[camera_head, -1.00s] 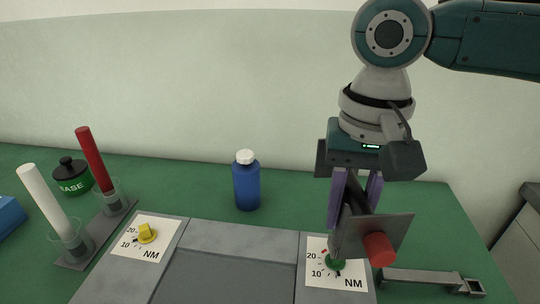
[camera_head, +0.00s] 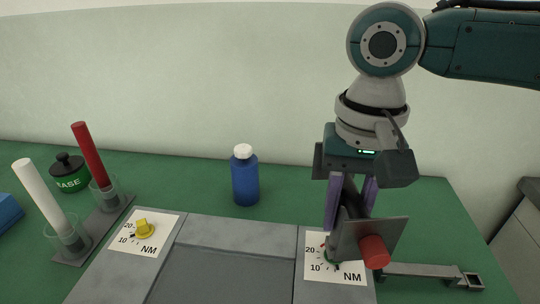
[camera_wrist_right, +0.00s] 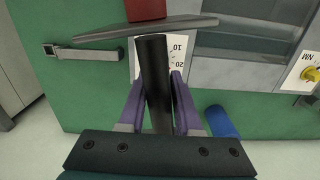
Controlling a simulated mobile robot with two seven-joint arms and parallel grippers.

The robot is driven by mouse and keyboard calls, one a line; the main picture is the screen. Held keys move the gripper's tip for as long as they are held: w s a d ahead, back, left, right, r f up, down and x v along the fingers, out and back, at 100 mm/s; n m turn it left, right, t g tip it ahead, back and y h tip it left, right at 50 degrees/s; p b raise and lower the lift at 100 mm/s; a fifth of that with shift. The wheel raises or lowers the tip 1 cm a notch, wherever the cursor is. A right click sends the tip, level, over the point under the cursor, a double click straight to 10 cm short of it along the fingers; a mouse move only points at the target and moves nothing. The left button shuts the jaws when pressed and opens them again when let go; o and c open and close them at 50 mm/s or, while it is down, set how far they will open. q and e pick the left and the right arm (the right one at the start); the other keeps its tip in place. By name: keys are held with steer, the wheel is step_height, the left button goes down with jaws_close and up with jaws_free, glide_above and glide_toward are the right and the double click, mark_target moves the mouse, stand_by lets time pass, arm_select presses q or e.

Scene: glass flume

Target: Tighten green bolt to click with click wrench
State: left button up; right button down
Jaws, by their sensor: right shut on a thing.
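My right gripper (camera_head: 350,205) points down with its purple fingers shut on the dark handle (camera_wrist_right: 157,85) of a tool. The tool has a grey plate (camera_head: 390,230) and a red end (camera_head: 374,252) and hangs above the right dial card. A sliver of the green bolt (camera_head: 328,259) shows on that card; the tool hides most of it. I cannot tell whether tool and bolt touch. A grey wrench with a square socket end (camera_head: 430,273) lies on the table right of the card, also in the right wrist view (camera_wrist_right: 95,53). My left gripper is not in view.
A yellow bolt (camera_head: 144,229) sits on the left dial card (camera_head: 160,222). A blue bottle (camera_head: 245,180), a black and green jar (camera_head: 69,174) and a holder with white (camera_head: 40,198) and red (camera_head: 88,148) rods stand leftward. A grey recessed panel (camera_head: 235,265) lies between the cards.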

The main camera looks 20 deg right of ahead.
steer(key=shift+f, duration=0.2)
steer(key=shift+m+p, duration=0.5)
steer(key=shift+p, duration=0.2)
steer(key=shift+m+p, duration=0.6)
steer(key=shift+p, duration=0.1)
stand_by(0.6)
steer(key=shift+m+p, duration=0.7)
steer(key=shift+p, duration=0.2)
steer(key=shift+m+p, duration=0.4)
stand_by(0.3)
steer(key=shift+m+p, duration=0.4)
stand_by(0.5)
steer(key=shift+w+m+p, duration=0.1)
steer(key=shift+m+p, duration=0.65)
steer(key=shift+m, duration=0.05)
steer(key=shift+m+p, duration=0.5)
stand_by(0.4)
steer(key=shift+m+p, duration=0.4)
steer(key=shift+m, duration=0.2)
